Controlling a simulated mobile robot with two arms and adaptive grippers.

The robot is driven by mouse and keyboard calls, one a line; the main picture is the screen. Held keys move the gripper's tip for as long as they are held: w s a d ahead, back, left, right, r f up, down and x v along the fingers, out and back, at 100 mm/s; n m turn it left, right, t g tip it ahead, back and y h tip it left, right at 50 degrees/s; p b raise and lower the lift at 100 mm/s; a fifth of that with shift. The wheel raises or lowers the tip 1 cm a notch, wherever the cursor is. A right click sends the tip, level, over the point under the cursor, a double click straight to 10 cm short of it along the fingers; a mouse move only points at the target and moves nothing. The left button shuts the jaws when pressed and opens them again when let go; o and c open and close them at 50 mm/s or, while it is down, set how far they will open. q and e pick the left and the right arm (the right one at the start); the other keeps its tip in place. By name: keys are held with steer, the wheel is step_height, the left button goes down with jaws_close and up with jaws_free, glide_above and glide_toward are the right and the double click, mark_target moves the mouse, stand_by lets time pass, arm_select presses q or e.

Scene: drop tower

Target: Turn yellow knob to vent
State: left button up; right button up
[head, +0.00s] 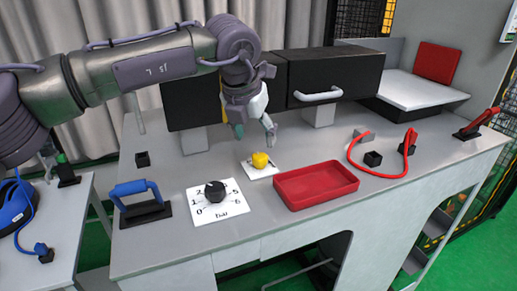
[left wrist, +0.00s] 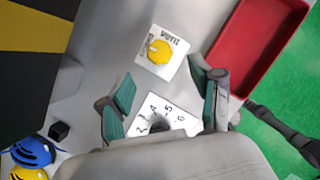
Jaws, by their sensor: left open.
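The yellow knob (head: 260,160) sits on a small white plate (head: 249,172) on the grey bench, left of the red tray. In the left wrist view the yellow knob (left wrist: 160,51) is on its white plate (left wrist: 177,72), with dark lettering that is hard to read. My left gripper (head: 254,134) is above and slightly behind the knob, apart from it. In the left wrist view the left gripper (left wrist: 160,95) has its green-padded fingers spread with nothing between them. My right gripper is in neither view.
A black dial (head: 215,191) on a white numbered plate is at the front left, beside a blue handle (head: 135,188). The red tray (head: 316,186) is right of the knob. A red cable (head: 378,170) lies further right. Black drawers (head: 335,74) stand behind.

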mark_target(259, 156)
arm_select(q)
steer(key=p+x, duration=0.1)
steer(key=x, duration=0.5)
steer(key=shift+w, duration=0.15)
steer(key=shift+w+d+f+p, duration=0.1)
steer(key=shift+w+f+p, duration=0.2)
steer(key=shift+f, duration=0.35)
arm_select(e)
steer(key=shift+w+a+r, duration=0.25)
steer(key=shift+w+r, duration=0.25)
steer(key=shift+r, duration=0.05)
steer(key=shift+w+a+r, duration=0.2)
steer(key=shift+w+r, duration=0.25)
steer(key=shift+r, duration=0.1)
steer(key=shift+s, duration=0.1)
arm_select(q)
steer(key=shift+s, duration=0.1)
steer(key=shift+c, duration=0.5)
steer(key=c, duration=1)
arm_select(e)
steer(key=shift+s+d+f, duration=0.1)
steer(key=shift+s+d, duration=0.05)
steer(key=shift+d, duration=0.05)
